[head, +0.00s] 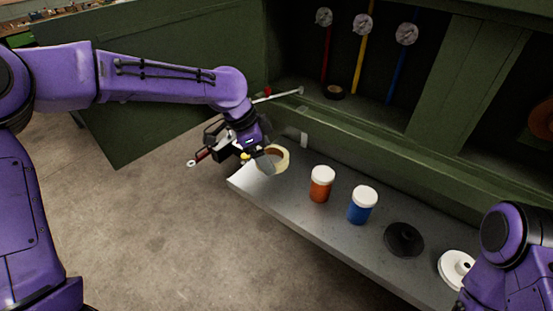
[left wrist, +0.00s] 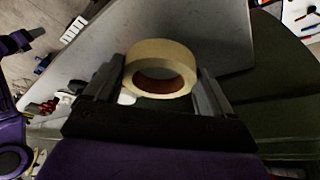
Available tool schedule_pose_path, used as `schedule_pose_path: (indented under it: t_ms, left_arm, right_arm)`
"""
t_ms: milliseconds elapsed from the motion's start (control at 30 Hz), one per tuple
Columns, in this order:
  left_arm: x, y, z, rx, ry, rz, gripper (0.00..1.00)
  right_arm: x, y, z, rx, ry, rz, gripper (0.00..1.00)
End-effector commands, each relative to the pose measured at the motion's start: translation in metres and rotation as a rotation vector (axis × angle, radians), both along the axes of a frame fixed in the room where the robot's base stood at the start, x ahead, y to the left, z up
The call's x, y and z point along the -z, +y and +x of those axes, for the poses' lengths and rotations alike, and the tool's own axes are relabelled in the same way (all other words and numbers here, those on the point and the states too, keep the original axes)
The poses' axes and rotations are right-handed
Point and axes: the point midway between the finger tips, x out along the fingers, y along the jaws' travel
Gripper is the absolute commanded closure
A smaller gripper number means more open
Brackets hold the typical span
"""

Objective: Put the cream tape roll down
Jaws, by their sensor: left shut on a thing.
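The cream tape roll (head: 284,157) is a short, wide ring at the left end of the grey shelf (head: 282,205). My left gripper (head: 268,160) is shut on it. In the left wrist view the roll (left wrist: 160,55) sits between the two fingers (left wrist: 163,88), its brown core showing, with the grey shelf surface (left wrist: 215,30) beyond. I cannot tell whether the roll touches the shelf or hangs just above it. My right arm shows at the lower right, but its gripper is out of the picture.
On the shelf stand an orange jar (head: 320,188), a blue jar (head: 360,210), a black disc (head: 403,240) and a white spool (head: 455,267). A green panel wall rises behind. A dark roll (head: 334,91) lies in the recess. Bare shelf lies between the cream roll and the orange jar.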

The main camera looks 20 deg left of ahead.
Motion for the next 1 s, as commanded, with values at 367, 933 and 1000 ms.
schedule_pose_path:
  t_ms: [367, 933, 1000]
  left_arm:
    - [0.06, -0.002, 0.05, 0.001, 0.003, 0.001, 0.47]
    - [0.095, -0.002, 0.049, 0.002, 0.0, 0.001, 0.47]
    - [0.093, -0.002, 0.049, 0.002, -0.001, 0.0, 0.0]
  right_arm:
    - [-0.021, 0.0, 0.0, 0.0, 0.001, 0.001, 0.6]
    - [-0.032, 0.0, 0.0, -0.001, 0.001, 0.0, 0.6]
    - [-0.033, 0.0, 0.0, 0.0, 0.001, 0.001, 0.6]
